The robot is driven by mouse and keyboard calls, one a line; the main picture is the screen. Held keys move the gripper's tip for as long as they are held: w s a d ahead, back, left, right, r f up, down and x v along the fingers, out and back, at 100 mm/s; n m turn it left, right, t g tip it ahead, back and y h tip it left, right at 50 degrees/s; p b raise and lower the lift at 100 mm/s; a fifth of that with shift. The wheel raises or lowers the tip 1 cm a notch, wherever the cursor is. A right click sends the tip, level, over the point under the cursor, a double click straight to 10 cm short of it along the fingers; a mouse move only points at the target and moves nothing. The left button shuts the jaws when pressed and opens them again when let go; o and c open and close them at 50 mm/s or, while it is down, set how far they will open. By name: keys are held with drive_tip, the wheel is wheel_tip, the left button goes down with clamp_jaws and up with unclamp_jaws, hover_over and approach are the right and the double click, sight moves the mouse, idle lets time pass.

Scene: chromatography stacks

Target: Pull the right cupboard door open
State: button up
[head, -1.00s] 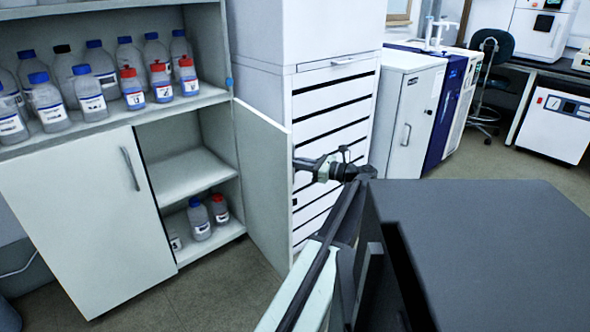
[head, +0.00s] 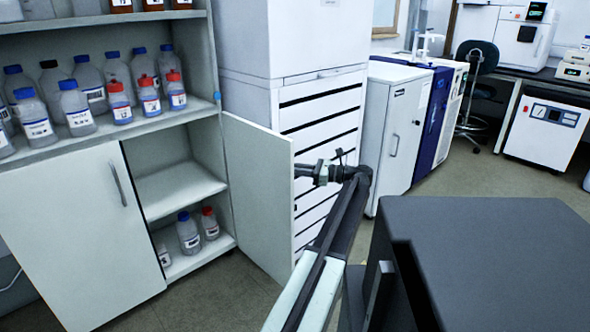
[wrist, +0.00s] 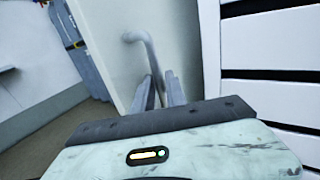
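The right cupboard door (head: 258,190) is a pale grey panel. It stands wide open, swung out from the cupboard on its right-side hinge. In the wrist view the door (wrist: 180,45) fills the upper middle, with its curved grey bar handle (wrist: 143,45) on the outer face. My gripper (head: 302,171) is at the outer side of the door's free edge. In the wrist view my gripper's fingers (wrist: 160,82) lie on both sides of the handle's lower part and look closed on it. The exact contact is partly hidden.
The left cupboard door (head: 85,235) is shut. Several bottles (head: 80,105) stand on the open shelf above, and a few stand low inside the opened compartment. A white drawer stack (head: 320,120) stands close behind the open door. Floor shows in front.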

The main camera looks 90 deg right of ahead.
drive_tip(key=shift+o, duration=0.8)
drive_tip(key=shift+s, duration=0.1)
drive_tip(key=s+a, duration=0.1)
drive_tip(key=s, duration=0.6)
drive_tip(key=shift+s+a, duration=0.3)
